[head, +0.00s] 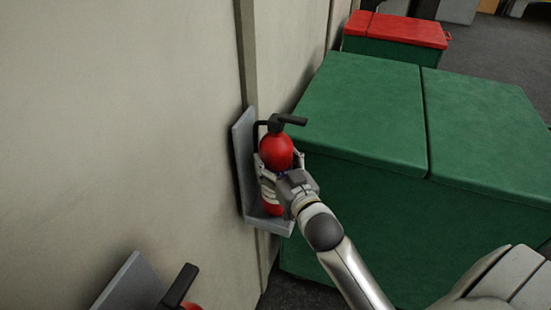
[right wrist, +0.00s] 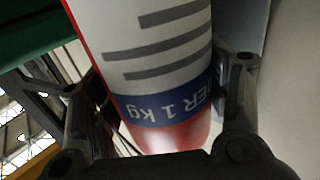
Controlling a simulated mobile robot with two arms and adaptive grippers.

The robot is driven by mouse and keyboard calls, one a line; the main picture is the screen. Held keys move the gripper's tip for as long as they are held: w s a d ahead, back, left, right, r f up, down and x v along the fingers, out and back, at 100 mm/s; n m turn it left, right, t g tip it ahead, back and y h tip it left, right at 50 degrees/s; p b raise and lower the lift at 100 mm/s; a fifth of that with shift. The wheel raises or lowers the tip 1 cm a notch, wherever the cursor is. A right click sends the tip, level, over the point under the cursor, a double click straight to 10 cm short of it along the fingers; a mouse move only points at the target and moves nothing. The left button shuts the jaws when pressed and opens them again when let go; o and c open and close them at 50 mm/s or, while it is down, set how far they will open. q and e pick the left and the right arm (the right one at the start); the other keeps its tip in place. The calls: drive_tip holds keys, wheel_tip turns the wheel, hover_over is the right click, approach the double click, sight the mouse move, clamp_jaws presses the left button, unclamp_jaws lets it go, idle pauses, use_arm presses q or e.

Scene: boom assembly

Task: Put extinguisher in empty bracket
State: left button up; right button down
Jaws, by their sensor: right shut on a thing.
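A red fire extinguisher (head: 275,152) with a black handle stands upright at the grey wall bracket (head: 243,150), over its bottom ledge. My right gripper (head: 279,180) is shut around the extinguisher's body from the front right. In the right wrist view the extinguisher (right wrist: 160,60), with its white and blue label, lies between the two fingers of my gripper (right wrist: 165,125). Whether its base rests on the ledge is hard to tell. My left gripper is not in view.
A second grey bracket (head: 130,285) with another extinguisher, its black handle (head: 180,284) showing, is at the bottom left. Large green boxes (head: 365,110) stand close on the right. A green box with a red lid (head: 405,30) is behind. The beige wall (head: 120,120) fills the left.

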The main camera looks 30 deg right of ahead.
drive_tip(key=shift+f+p, duration=0.4)
drive_tip(key=shift+f, duration=0.7)
drive_tip(key=c, duration=0.6)
unclamp_jaws()
drive_tip(key=shift+f, duration=0.55)
drive_tip(key=o, duration=0.4)
drive_tip(key=shift+s+r, duration=0.1)
drive_tip(key=shift+s, duration=0.05)
drive_tip(key=s+b, duration=0.3)
drive_tip(key=s, duration=0.9)
drive_tip(key=shift+a, duration=0.4)
